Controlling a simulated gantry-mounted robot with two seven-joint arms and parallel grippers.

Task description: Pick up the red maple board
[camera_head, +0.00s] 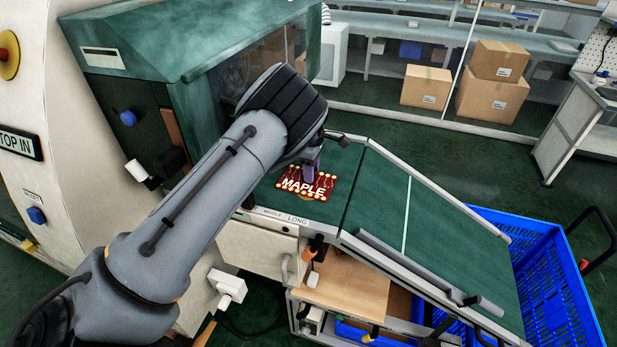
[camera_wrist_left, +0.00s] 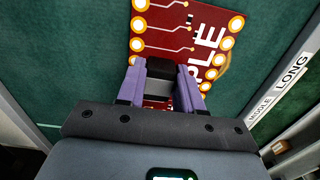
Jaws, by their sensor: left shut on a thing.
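The red maple board (camera_head: 304,187) has white MAPLE lettering and gold round pads. It is at the green bench top (camera_head: 345,172) in the head view, above the LONG label. Part of the board is hidden under the fingers. I cannot tell whether it touches the surface. My right gripper is in neither view.
A green slope (camera_head: 425,235) runs down right from the bench to a blue crate (camera_head: 553,275). A green machine hood (camera_head: 190,40) stands behind left of the board. A white plug (camera_head: 228,285) is at the front.

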